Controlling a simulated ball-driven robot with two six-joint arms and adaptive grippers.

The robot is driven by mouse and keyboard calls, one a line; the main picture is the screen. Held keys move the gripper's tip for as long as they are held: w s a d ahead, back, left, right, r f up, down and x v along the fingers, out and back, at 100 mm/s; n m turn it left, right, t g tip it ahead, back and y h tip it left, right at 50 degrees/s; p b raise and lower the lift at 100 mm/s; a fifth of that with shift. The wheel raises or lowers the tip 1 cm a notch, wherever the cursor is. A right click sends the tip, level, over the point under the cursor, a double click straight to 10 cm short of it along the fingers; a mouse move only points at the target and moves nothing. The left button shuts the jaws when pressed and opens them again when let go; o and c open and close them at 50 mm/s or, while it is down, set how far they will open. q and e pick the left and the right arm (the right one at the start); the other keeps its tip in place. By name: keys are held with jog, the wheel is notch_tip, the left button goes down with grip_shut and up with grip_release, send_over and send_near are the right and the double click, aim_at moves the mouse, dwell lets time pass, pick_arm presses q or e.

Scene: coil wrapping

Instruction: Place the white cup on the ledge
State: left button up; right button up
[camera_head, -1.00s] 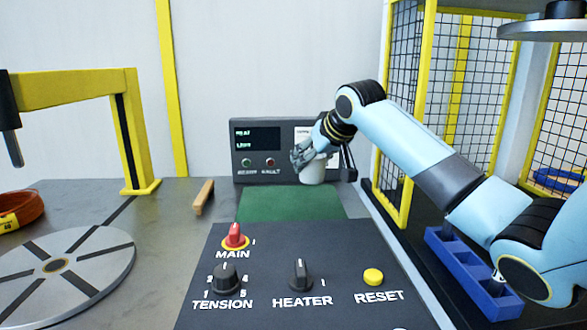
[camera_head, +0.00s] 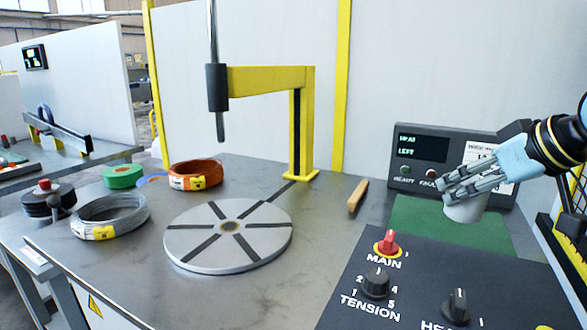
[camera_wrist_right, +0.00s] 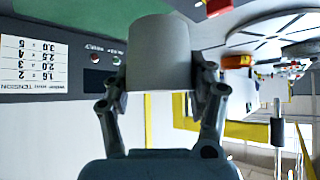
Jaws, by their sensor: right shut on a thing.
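The white cup (camera_head: 466,208) is in the fingers of my right gripper (camera_head: 474,186), in front of the dark display box. In the head view it overlaps the green mat (camera_head: 422,220); I cannot tell whether its base touches the mat. In the right wrist view the cup (camera_wrist_right: 158,52) fills the space between the fingers of my right gripper (camera_wrist_right: 158,88), which are shut on it from both sides. I cannot tell which surface is the ledge. My left gripper is not in view.
The display box (camera_head: 424,150) stands behind the cup. The control panel (camera_head: 410,285) with knobs is in front. A wooden-coloured bar (camera_head: 358,196), a slotted turntable (camera_head: 192,252), a yellow post arm (camera_head: 302,120) and wire coils (camera_head: 195,174) lie further left.

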jog(key=s+a+r+n+g+y, duration=0.3)
jog(key=s+a+n+y, duration=0.2)
jog(key=s+a+n, duration=0.3)
jog(key=s+a, duration=0.1)
jog(key=a, duration=0.2)
jog(key=shift+g, duration=0.3)
